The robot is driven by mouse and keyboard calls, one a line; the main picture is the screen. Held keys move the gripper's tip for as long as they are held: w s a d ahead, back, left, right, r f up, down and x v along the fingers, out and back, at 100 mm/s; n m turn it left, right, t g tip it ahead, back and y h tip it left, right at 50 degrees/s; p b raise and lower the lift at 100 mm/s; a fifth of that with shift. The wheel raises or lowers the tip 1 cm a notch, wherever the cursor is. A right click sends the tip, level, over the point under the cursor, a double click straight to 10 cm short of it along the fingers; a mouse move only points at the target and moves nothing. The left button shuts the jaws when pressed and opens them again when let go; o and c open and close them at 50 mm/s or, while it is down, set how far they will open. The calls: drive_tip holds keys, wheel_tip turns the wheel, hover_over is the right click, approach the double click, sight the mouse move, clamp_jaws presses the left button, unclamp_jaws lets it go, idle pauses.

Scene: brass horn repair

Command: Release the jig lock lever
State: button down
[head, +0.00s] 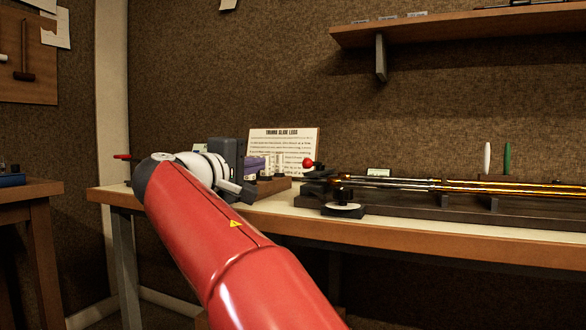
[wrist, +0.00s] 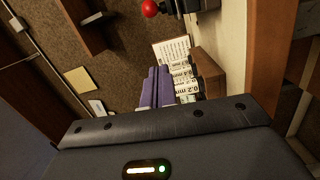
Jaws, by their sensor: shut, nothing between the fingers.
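The jig lock lever shows as a red ball knob (head: 308,162) at the left end of the long dark jig (head: 410,207) on the bench. The knob also shows in the wrist view (wrist: 149,8) at the top edge, beside dark jig hardware. A brass and silver slide (head: 440,184) lies along the jig. My gripper (head: 267,164) is left of the knob and apart from it. Its two purple fingers are together with nothing between them; they also show in the wrist view (wrist: 158,72). The lever's arm below the knob is hard to make out.
A wooden holder (wrist: 207,72) with labelled white pieces stands close beside my fingers. An instruction card (head: 284,141) leans behind it. A round pad on a dark base (head: 343,210) sits at the bench front. White and green upright rods (head: 507,158) stand behind the slide.

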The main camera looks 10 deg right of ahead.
sight(314, 164)
drive_tip(key=w+d, duration=0.1)
drive_tip(key=d, duration=0.1)
drive_tip(key=w+d, duration=0.2)
drive_tip(key=d, duration=0.1)
drive_tip(key=w+d, duration=0.2)
drive_tip(key=d, duration=0.1)
drive_tip(key=shift+s+d, duration=0.35)
drive_tip(key=shift+s, duration=0.3)
drive_tip(key=shift+d+b, duration=0.1)
drive_tip(key=shift+b, duration=0.2)
